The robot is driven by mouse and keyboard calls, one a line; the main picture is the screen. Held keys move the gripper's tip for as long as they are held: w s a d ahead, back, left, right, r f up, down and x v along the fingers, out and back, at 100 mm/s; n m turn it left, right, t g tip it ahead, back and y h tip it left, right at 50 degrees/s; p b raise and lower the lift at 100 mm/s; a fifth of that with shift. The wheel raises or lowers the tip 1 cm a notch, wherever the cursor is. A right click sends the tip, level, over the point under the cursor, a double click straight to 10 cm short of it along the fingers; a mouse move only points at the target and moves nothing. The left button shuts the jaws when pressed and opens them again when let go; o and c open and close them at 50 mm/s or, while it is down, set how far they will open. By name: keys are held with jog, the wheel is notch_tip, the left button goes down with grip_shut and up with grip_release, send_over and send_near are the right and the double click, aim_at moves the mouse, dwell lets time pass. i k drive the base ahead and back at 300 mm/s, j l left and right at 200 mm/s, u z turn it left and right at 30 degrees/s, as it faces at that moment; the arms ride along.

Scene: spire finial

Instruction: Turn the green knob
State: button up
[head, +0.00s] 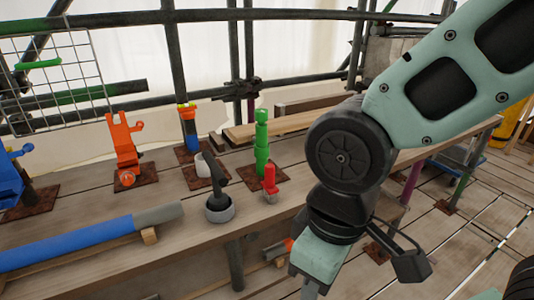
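A tall, stepped green fitting with a narrow top (261,143) stands upright on a rusty plate near the middle of the wooden bench. It looks like the green knob. A small red fitting (270,180) stands just in front of it and overlaps its base. My gripper (311,288) hangs at the bottom, in front of the bench edge, to the right of and below the green fitting, apart from it. The fingers are mostly cut off by the lower frame edge, so their opening does not show.
A black lever on a grey round base (219,199) stands left of the red fitting. An orange fitting (124,143), a blue-and-orange post (189,130) and a blue pipe (70,245) are further left. Scaffold bars and a wire grid (60,75) stand behind.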

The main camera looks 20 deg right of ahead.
aim_at(261, 115)
jog(key=i+j+z, duration=0.15)
jog(key=z, duration=0.25)
jog(key=i+j+z, duration=0.2)
jog(key=z, duration=0.2)
jog(key=i+j+z, duration=0.25)
jog(key=z, duration=0.15)
